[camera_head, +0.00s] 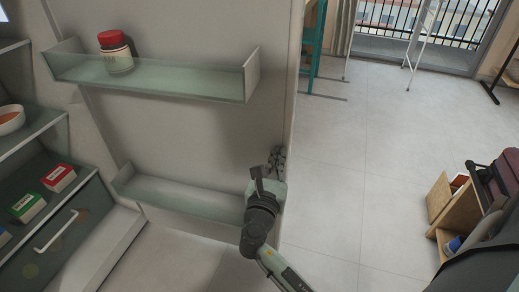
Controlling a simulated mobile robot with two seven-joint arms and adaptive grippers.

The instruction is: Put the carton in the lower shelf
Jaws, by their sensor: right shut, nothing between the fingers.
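The lower door shelf (180,200) is a long clear-fronted bin low on the pale open door panel, and its visible part looks empty. My right gripper (268,170) is at the right end of this shelf, shut and holding nothing; it and its wrist hide that corner. No carton shows in the lower shelf. A red-and-white box (59,178), a green-and-white box (27,207) and part of a blue-and-white box (4,237) sit at the lower left; which is the carton I cannot tell. My left gripper is not in view.
The upper door shelf (160,82) holds a red-lidded jar (116,52). A bowl (11,119) stands on an inner shelf at the left. A wooden crate (445,203) and dark red bag (500,180) are at the right. The tiled floor (350,165) between is clear.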

